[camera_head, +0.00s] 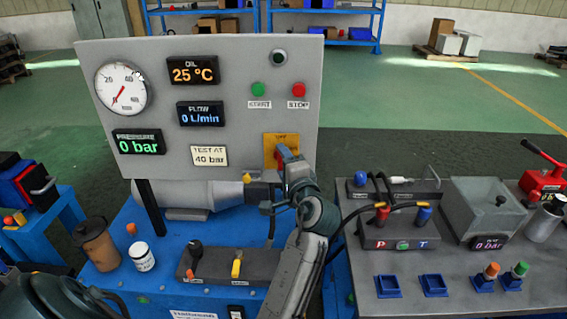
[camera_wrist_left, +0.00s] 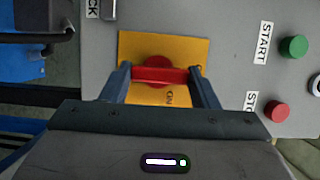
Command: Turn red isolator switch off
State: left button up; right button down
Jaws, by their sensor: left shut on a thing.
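The red isolator switch (camera_wrist_left: 160,75) is a red bar handle on a round red base, mounted on a yellow plate (camera_wrist_left: 190,50). The plate also shows in the head view (camera_head: 270,152), low on the right of the grey panel. My left gripper (camera_head: 284,156) is at the switch and hides most of it in the head view. In the left wrist view its two fingers (camera_wrist_left: 160,78) are shut on the ends of the red handle, which lies straight across between them. Small lettering shows on the plate beside the handle. My right gripper is out of view.
The grey panel (camera_head: 230,70) carries a gauge, displays, a green START button (camera_head: 258,89) and a red STOP button (camera_head: 298,90) above the switch. A blue bench (camera_head: 190,243) with levers stands below. A grey table (camera_head: 345,290) with hose fittings stands on the right.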

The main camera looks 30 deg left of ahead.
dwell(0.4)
pick_arm(q)
jog(key=o, duration=1)
